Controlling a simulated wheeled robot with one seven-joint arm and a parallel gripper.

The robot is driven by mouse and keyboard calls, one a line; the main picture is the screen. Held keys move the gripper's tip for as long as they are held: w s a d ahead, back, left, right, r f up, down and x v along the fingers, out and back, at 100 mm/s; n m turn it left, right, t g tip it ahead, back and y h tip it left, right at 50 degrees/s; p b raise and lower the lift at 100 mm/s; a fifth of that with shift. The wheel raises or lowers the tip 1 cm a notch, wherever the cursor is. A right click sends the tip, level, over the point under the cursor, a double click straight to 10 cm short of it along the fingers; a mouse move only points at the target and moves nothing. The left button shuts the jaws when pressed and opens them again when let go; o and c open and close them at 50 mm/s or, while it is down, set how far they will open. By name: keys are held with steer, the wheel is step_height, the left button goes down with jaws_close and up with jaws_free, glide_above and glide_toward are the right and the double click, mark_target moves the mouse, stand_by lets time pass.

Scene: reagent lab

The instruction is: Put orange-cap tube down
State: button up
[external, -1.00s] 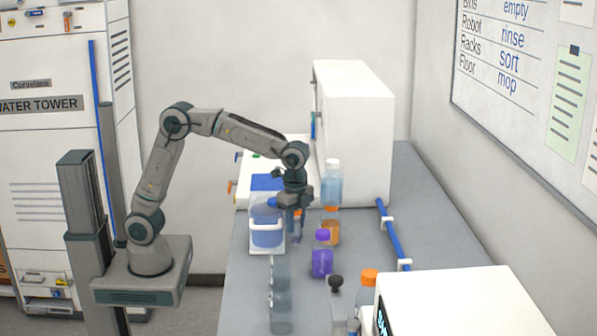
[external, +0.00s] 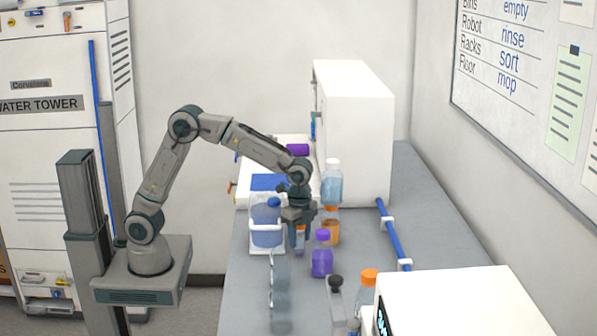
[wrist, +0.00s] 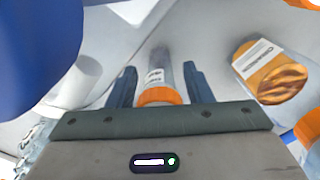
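The orange-cap tube (wrist: 158,85) is a clear tube with a white label. In the wrist view it lies between the two fingers of my gripper (wrist: 160,86), cap toward the camera, with narrow gaps along its body on both sides. The fingers look open around it. In the external view my gripper (external: 299,228) points down over the bench beside the blue-lidded container, with part of the tube (external: 300,238) showing below. Whether the tube's bottom touches the bench is hidden.
An orange-filled bottle (external: 331,230) stands close right of my gripper, and also shows in the wrist view (wrist: 268,72). A purple bottle (external: 322,260) stands in front. The blue-lidded container (external: 266,234) is close left.

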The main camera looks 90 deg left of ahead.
step_height(320, 180, up, 12)
steer(key=shift+r+p, duration=0.2)
steer(key=shift+p, duration=0.1)
stand_by(0.4)
stand_by(0.4)
steer(key=s+d, duration=0.1)
steer(key=s, duration=0.2)
steer(key=s+d+n, duration=0.1)
steer(key=s, duration=0.3)
steer(key=s+d+n+h, duration=0.1)
steer(key=s, duration=0.2)
steer(key=shift+s+d+r+g+b, duration=0.15)
steer(key=shift+r+g+b, duration=0.15)
steer(key=shift+b, duration=0.1)
steer(key=s+a+f+n, duration=0.2)
steer(key=s+n, duration=0.2)
steer(key=s, duration=0.5)
steer(key=s+a+f+n+t, duration=0.2)
steer(key=s+a+f, duration=0.4)
steer(key=a, duration=0.4)
steer(key=shift+s+n+t+y+p, duration=0.3)
steer(key=shift+s+t+y+p, duration=0.1)
steer(key=shift+t, duration=0.2)
